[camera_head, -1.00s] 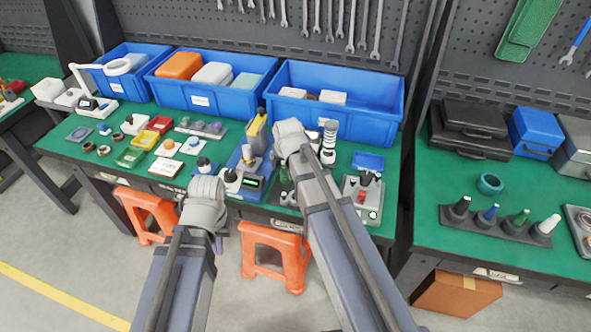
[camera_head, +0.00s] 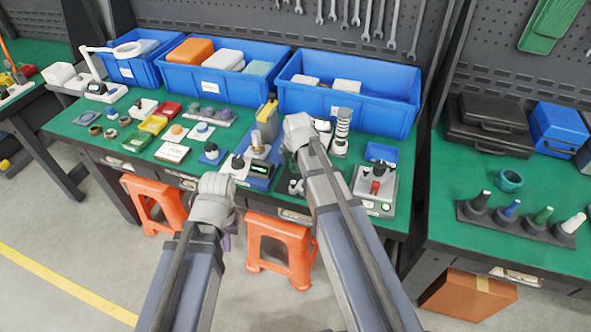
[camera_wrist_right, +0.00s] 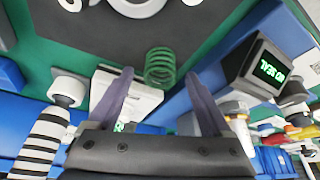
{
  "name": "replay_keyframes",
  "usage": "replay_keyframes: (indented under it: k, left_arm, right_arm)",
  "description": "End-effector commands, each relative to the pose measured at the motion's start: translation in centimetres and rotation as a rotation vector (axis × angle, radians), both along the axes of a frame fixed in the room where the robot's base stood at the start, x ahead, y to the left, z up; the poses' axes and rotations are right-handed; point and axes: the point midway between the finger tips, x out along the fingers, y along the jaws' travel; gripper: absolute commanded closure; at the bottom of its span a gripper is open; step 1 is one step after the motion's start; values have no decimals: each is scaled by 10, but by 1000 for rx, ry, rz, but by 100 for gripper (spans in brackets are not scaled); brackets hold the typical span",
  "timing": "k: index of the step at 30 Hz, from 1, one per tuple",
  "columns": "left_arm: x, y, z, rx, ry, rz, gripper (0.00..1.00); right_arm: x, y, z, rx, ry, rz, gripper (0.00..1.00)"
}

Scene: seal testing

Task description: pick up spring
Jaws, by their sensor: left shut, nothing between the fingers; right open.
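A green coil spring (camera_wrist_right: 160,66) stands in the right wrist view, just beyond and between the fingertips of my right gripper (camera_wrist_right: 160,78). The two purple fingers are spread on either side of its line, and nothing is held. In the head view my right arm's wrist covers the spring's area, so I cannot make it out clearly. My left gripper (camera_head: 229,241) hangs low near the table's front edge, mostly hidden behind its wrist. It is shut and empty, apart from the spring.
A blue tester with a lit display (camera_wrist_right: 268,70) is close on the right in the wrist view. A black-and-white striped column (camera_wrist_right: 40,145) is at left. Blue bins (camera_head: 349,92) line the table's back. Orange stools (camera_head: 279,250) stand below the front edge.

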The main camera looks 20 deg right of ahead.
Motion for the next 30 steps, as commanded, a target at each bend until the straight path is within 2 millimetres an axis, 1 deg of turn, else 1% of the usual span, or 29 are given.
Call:
replay_keyframes:
  k: [1, 3, 12, 30]
  left_arm:
    - [0, 0, -13, 0, 0, 0, 100]
    - [0, 0, -18, 0, 0, 0, 100]
    - [0, 0, -18, 0, 0, 0, 100]
    - [0, 0, -18, 0, 0, 0, 100]
  right_arm:
    - [4, -1, -13, 0, 0, 0, 17]
    - [6, -1, -18, 0, 0, 0, 17]
    - [7, -2, -18, 0, 0, 0, 18]
    - [7, -2, -18, 0, 0, 0, 85]
